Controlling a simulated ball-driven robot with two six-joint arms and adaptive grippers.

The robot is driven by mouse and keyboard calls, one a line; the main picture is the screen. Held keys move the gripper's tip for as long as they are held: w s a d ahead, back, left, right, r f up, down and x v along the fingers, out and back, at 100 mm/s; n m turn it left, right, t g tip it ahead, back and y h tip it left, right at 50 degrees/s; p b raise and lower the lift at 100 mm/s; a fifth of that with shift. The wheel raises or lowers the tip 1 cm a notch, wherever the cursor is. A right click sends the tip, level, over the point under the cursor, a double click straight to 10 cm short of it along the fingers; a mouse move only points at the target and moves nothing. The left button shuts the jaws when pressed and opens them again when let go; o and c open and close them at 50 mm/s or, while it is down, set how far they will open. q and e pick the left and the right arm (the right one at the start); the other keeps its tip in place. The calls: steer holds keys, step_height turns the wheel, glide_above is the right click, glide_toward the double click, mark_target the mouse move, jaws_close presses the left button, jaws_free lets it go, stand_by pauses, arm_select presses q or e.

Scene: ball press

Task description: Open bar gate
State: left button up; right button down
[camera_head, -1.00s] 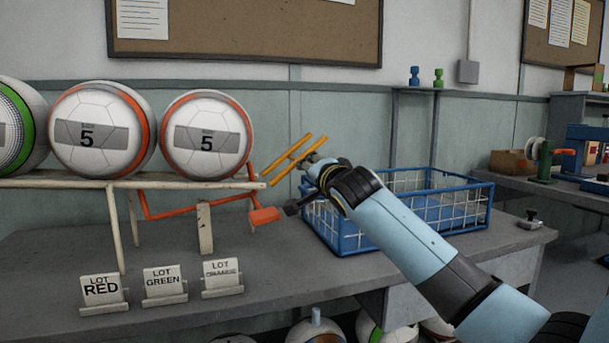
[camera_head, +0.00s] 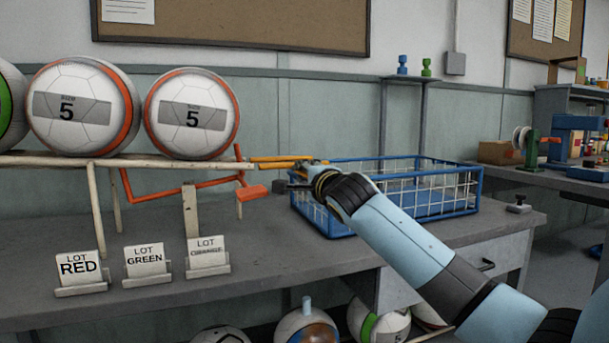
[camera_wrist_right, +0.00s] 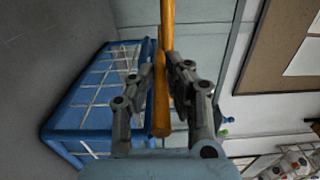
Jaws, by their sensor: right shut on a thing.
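An orange bent bar (camera_head: 180,193), which looks like the gate, hangs below the right end of the ball rack. Its short upright stands at the rack's end, right of the last ball, and a flat orange paddle (camera_head: 252,191) sits low on its right. My right gripper (camera_head: 304,162) is right of that upright, shut on a yellow two-bar piece (camera_head: 275,159). The piece points left, level, toward the rack end; I cannot tell whether they touch. In the right wrist view, the yellow piece (camera_wrist_right: 161,95) lies between the fingers. My left gripper is not in view.
White balls with orange bands (camera_head: 192,113) rest on the cream rack (camera_head: 60,160). A blue wire basket (camera_head: 430,207) stands behind my right arm. Lot cards (camera_head: 207,257) line the bench front. The bench between cards and basket is clear.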

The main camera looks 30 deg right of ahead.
steer(key=shift+f, duration=0.3)
steer(key=c, duration=1.3)
jaws_free()
steer(key=shift+c, duration=0.2)
steer(key=v, duration=1.2)
steer(key=shift+a, duration=0.1)
